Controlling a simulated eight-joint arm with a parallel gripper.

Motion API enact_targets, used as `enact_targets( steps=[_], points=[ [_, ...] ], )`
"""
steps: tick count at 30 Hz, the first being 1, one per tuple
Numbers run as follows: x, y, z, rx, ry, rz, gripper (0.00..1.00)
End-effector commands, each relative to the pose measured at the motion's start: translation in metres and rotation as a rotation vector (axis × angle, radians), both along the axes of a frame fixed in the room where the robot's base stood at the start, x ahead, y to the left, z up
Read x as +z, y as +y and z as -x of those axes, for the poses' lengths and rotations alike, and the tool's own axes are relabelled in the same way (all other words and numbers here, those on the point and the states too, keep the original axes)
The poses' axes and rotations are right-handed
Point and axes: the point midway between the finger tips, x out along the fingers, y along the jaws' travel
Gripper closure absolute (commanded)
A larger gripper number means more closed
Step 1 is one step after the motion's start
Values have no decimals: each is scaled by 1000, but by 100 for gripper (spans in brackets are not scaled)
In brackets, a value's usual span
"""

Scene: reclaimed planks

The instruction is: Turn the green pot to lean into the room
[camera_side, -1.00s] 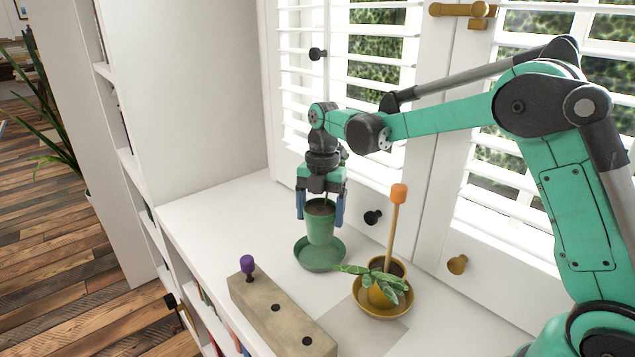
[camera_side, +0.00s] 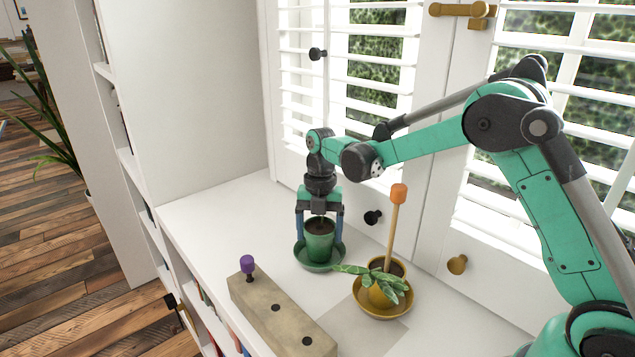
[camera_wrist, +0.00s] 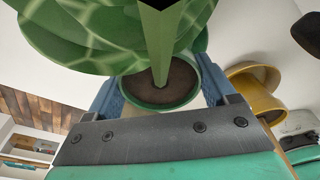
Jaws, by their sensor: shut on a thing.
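The green pot (camera_side: 319,244) is upright and sits low in the green saucer (camera_side: 308,265), seemingly resting in it. My gripper (camera_side: 320,232) is shut on the pot from above, one blue finger on each side. In the wrist view the pot (camera_wrist: 160,103) shows dark soil and a stem rising toward the camera. Large pale-veined leaves (camera_wrist: 70,35) fill the top of that view, to the left of and over the pot.
A yellow pot (camera_side: 380,294) with a small leafy plant stands in a yellow saucer (camera_side: 384,312) to the right, with an orange-topped stick (camera_side: 398,195) upright. A wooden block (camera_side: 262,303) with a purple knob (camera_side: 247,263) lies in front. Shutters close behind; the white top is clear at left.

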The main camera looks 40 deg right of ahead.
Motion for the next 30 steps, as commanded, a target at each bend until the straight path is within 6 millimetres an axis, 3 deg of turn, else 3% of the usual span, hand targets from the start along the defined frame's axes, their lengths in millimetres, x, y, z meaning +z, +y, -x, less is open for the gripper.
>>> enact_targets(
  steps=[3, 4, 6, 14, 24, 30],
  points=[
    [0, 0, 0, 0, 0, 0, 96],
    [0, 0, 0, 0, 0, 0, 19],
    [0, 0, 0, 0, 0, 0, 0],
    [2, 0, 0, 0, 0, 0, 0],
    [45, -4, -4, -1, 0, 0, 0],
    [56, -5, -5, -1, 0, 0, 0]
  ],
)
